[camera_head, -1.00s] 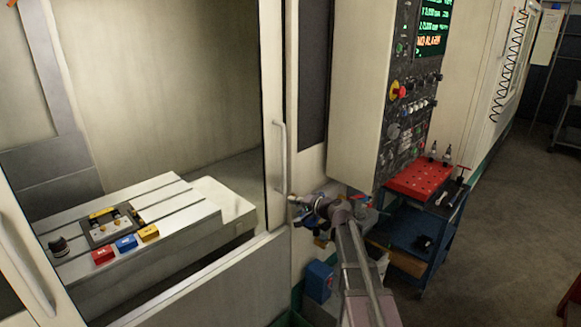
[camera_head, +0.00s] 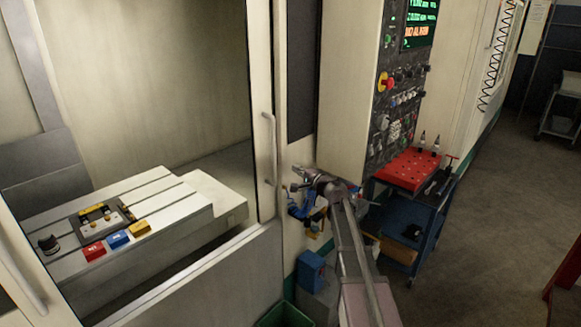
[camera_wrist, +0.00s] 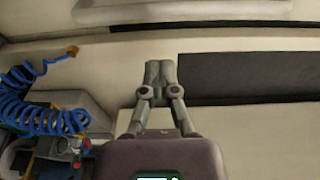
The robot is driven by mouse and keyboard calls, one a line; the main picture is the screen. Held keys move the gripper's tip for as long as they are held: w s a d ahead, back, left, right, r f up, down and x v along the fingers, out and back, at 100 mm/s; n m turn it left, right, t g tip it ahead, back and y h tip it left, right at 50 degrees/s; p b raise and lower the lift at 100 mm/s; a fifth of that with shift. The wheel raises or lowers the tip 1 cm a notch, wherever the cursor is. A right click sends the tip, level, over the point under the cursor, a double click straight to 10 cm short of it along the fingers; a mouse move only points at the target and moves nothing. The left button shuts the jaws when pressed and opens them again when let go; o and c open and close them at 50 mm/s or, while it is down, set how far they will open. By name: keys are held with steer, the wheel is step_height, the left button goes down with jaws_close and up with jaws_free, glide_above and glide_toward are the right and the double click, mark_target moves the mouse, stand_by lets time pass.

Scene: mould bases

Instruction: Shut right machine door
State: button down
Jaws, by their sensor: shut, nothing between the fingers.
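The right machine door (camera_head: 262,60) is a cream frame at the right side of the machine opening, with a long upright handle (camera_head: 271,150). The opening to its left is wide open and shows the machine inside. My gripper (camera_head: 291,187) is just right of the handle's lower end in the head view, with a small gap between them in the picture. In the wrist view my gripper (camera_wrist: 161,66) has its fingers together and empty. A pale rounded bar (camera_wrist: 180,12) crosses the top of that view, beyond the fingertips; I cannot tell whether it is the handle.
The machine table (camera_head: 215,200) holds a vise-like fixture and red, blue and yellow blocks. The control panel (camera_head: 400,100) stands right of my gripper, above a blue cart (camera_head: 400,215) with a red top. A blue coiled hose (camera_wrist: 45,110) hangs left in the wrist view.

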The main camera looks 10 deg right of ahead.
steer(key=shift+x, duration=4.7)
steer(key=shift+a, duration=0.25)
steer(key=shift+s+d, duration=0.15)
steer(key=shift+d, duration=0.15)
